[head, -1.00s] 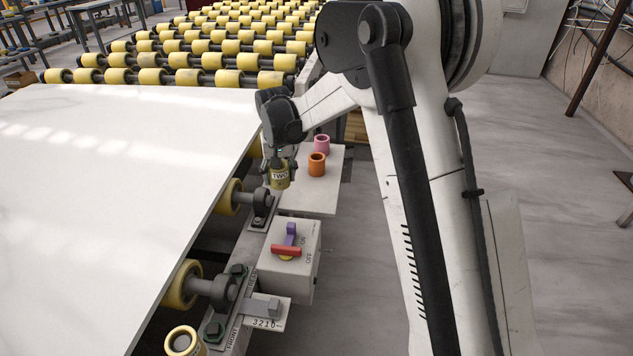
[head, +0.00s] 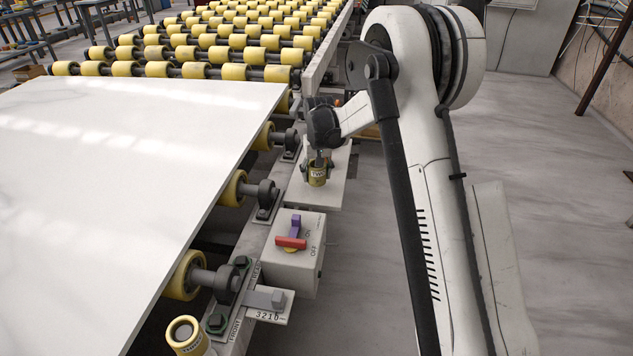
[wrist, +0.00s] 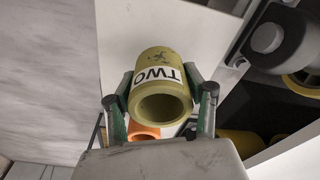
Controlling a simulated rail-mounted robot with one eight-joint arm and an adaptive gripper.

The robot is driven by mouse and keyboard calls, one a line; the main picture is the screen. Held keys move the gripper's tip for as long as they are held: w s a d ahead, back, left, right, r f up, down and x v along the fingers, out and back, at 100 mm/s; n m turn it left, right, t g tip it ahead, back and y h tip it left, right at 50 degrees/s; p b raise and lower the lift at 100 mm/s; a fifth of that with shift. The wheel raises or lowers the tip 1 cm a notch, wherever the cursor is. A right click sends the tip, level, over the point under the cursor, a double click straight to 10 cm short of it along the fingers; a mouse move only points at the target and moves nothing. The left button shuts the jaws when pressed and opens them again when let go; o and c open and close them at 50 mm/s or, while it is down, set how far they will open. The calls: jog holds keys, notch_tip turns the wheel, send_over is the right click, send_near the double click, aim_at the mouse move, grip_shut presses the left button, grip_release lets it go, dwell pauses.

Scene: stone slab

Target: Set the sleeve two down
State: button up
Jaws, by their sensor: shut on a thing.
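Sleeve two is a yellow tube with a white "TWO" label (head: 317,175). It is upright in my gripper (head: 318,168) over the light plate (head: 326,198) beside the conveyor. In the wrist view sleeve two (wrist: 158,68) sits between both fingers of my gripper (wrist: 161,103), which is shut on it. I cannot tell whether its lower end touches the plate. An orange sleeve (wrist: 146,132) shows partly behind sleeve two in the wrist view.
A grey switch box (head: 290,258) with a red handle stands nearer than the plate. Another yellow sleeve (head: 186,338) stands at the bottom left. A large white slab (head: 110,190) lies on yellow rollers at the left. Open floor lies at the right.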

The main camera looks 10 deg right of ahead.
aim_at(317, 181)
jog(key=shift+f, duration=1.45)
jog(key=shift+f+b, duration=0.2)
jog(key=shift+b, duration=0.2)
jog(key=o, duration=1.2)
jog(key=shift+r, duration=0.2)
